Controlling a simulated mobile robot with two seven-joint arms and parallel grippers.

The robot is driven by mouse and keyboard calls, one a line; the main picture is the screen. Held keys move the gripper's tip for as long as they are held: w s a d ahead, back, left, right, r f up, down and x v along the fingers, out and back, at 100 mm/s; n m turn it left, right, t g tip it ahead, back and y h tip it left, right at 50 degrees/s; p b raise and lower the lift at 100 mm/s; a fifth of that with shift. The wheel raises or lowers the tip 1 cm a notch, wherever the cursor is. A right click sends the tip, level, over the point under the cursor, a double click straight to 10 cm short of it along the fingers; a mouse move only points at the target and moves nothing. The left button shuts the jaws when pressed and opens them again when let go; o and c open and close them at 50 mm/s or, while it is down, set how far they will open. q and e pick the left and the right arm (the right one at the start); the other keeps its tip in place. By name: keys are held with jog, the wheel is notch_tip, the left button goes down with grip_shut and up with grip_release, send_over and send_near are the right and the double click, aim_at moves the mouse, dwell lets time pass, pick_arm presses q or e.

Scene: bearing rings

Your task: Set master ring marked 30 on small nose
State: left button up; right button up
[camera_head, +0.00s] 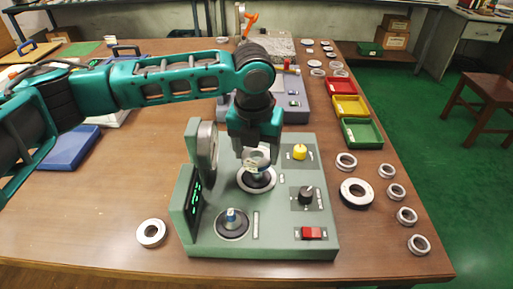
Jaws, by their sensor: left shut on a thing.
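My left gripper (256,152) points straight down over the green-grey gauge machine (270,236). It is shut on a small pale metal ring (257,164), held at the rear nose (257,181); I cannot tell whether the ring is around the nose or just above it. The front nose (232,218) has a blue-grey tip on a dark round base and stands bare. The marking 30 cannot be read on any ring. My right gripper is not in view.
One loose ring (151,233) lies left of the machine. Several rings and a larger dark-edged ring (356,193) lie to its right. Red, yellow and green bins (362,133) stand behind these. A blue case (68,148) lies at left. The front left of the table is clear.

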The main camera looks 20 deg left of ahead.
pick_arm(q)
jog(key=shift+f, duration=0.4)
jog(key=shift+f, duration=0.2)
jog(key=shift+f+b, duration=0.35)
jog(key=shift+f, duration=1.4)
jog(key=o, duration=1.5)
jog(key=r, duration=0.4)
jog(key=s+r+p, duration=0.1)
jog(key=r, duration=0.3)
jog(key=r+p, duration=0.1)
jog(key=r, duration=0.4)
jog(key=shift+s, duration=0.3)
jog(key=shift+f, duration=0.1)
